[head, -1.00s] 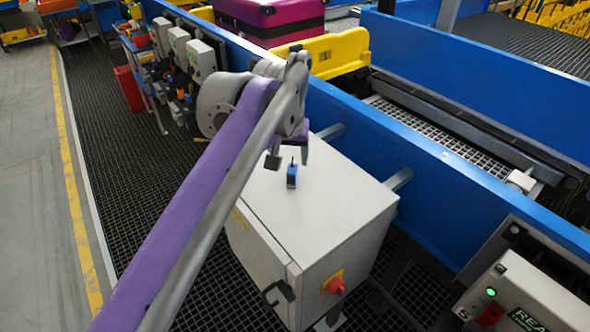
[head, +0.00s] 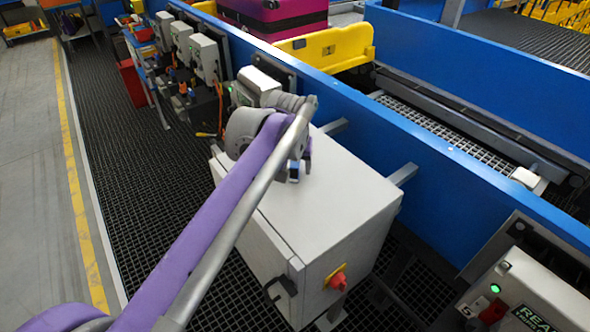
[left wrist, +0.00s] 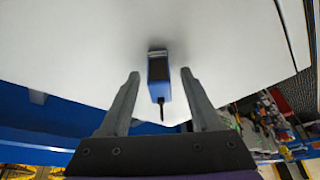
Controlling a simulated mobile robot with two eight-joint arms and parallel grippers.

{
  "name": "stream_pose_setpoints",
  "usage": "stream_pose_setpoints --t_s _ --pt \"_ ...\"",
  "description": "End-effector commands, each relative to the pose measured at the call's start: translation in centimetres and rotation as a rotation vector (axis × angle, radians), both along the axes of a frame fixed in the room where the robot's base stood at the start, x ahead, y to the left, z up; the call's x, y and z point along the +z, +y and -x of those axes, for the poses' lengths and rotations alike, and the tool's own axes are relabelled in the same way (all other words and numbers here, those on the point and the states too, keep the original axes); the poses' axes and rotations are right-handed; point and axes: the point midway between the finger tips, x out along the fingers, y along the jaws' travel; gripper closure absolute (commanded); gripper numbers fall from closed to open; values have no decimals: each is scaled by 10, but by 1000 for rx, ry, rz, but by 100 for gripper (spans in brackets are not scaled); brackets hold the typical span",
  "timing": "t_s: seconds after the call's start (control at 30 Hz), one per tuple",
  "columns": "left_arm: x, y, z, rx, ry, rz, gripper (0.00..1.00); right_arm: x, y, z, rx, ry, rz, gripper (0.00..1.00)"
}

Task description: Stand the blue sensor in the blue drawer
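The blue sensor, a small block with a light top and a thin dark stub, stands on top of the grey cabinet (head: 335,200). In the head view the sensor (head: 293,172) is partly covered by my left gripper (head: 297,170). In the left wrist view the sensor (left wrist: 158,72) is between the two fingertips of my left gripper (left wrist: 160,77), with a visible gap on each side, so the gripper is open. My right gripper is not in view. I cannot make out a blue drawer in these frames.
The blue conveyor wall (head: 430,165) runs close behind the cabinet. A cart of tools (head: 148,65) and a red bin (head: 132,83) stand far left. The cabinet top's right part is clear.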

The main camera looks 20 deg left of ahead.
Motion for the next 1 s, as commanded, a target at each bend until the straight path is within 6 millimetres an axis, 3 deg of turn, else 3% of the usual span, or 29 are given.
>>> stream_pose_setpoints --t_s 0.03,0.33,0.77,1.0 --pt "0 0 0 0 0 0 46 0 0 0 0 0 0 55" --pt "0 0 0 0 0 0 100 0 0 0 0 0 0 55" --pt "5 0 0 0 0 0 100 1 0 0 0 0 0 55" --pt "47 0 0 0 0 0 100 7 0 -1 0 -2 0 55"
